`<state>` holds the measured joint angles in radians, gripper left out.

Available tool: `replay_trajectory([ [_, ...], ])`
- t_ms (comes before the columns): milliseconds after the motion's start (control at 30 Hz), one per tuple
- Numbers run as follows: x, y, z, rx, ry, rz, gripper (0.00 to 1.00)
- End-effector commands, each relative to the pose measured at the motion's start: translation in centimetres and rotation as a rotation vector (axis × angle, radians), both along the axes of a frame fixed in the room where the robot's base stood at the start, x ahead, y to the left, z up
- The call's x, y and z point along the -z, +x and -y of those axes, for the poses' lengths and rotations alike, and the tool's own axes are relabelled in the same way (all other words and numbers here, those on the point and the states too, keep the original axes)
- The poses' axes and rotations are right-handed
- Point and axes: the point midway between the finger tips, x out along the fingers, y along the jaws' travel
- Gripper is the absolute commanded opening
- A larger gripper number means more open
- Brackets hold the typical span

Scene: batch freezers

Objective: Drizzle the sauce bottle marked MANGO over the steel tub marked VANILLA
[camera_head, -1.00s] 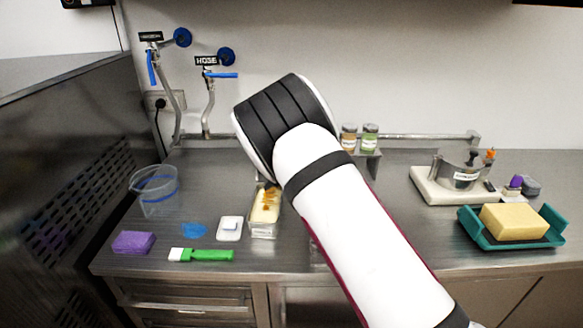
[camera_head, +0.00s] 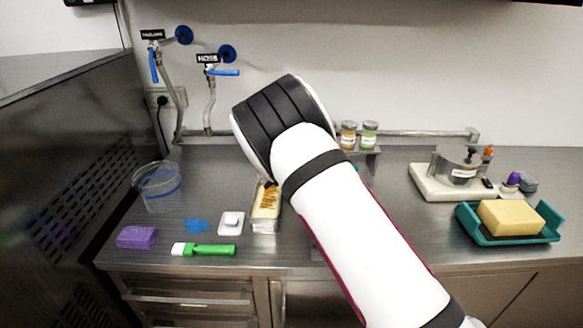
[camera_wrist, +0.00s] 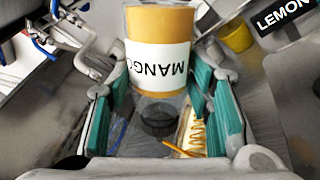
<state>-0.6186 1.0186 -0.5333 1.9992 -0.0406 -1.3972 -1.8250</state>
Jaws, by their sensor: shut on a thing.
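My gripper (camera_wrist: 160,98) is shut on the MANGO sauce bottle (camera_wrist: 160,24), with a green pad on each side. The bottle is orange with a white label; its lettering appears upside down in the wrist view. A dark, see-through end shows below the label. A rectangular tub (camera_head: 264,228) with pale yellow contents stands on the counter, partly behind my arm. Orange zigzag lines of sauce lie on those contents. The sauce also shows in the wrist view (camera_wrist: 197,135), beside the bottle's lower end. I cannot read a VANILLA mark. My arm hides the gripper in the head view.
A clear bucket (camera_head: 157,190), purple sponge (camera_head: 137,237), green brush (camera_head: 210,249) and white block (camera_head: 231,222) lie left of the tub. Jars (camera_head: 369,135) stand behind my arm. A teal tray (camera_head: 480,236) and steel pot (camera_head: 457,172) are at right.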

Motion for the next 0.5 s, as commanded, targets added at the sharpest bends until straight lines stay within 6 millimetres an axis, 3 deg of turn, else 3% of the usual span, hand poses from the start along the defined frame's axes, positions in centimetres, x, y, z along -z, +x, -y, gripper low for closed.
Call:
replay_trajectory([
  [500, -0.1, -1.7, -0.2, -0.001, 0.001, 0.002, 0.17],
])
